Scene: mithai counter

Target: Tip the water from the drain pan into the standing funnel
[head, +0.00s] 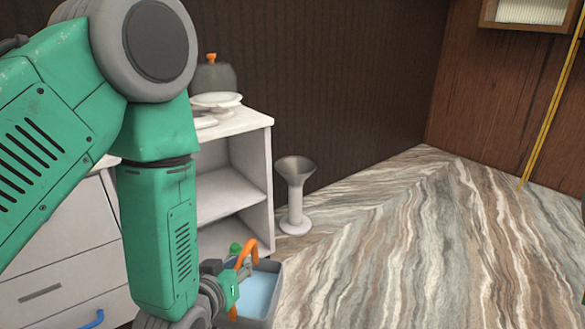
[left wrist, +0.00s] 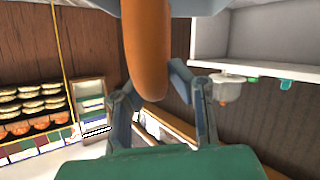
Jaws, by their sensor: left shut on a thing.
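The drain pan (head: 275,268) is a grey open pan with pale blue water (head: 258,293) in it, low in the head view and partly hidden by my left gripper. Its orange handle (head: 247,247) arches above it and fills the top middle of the left wrist view (left wrist: 148,50). My left gripper (head: 242,272) is shut on this handle. The pan looks about level. The standing funnel (head: 296,182) is grey, upright on a round foot, beyond the pan and slightly right of it, apart from it. My right gripper is not in view.
A white shelf unit (head: 258,180) stands left of the funnel, with a dark grey canister (head: 215,77) and white dishes (head: 216,99) on top. White drawers (head: 60,230) are at the left. The marbled floor (head: 430,250) right of the funnel is clear.

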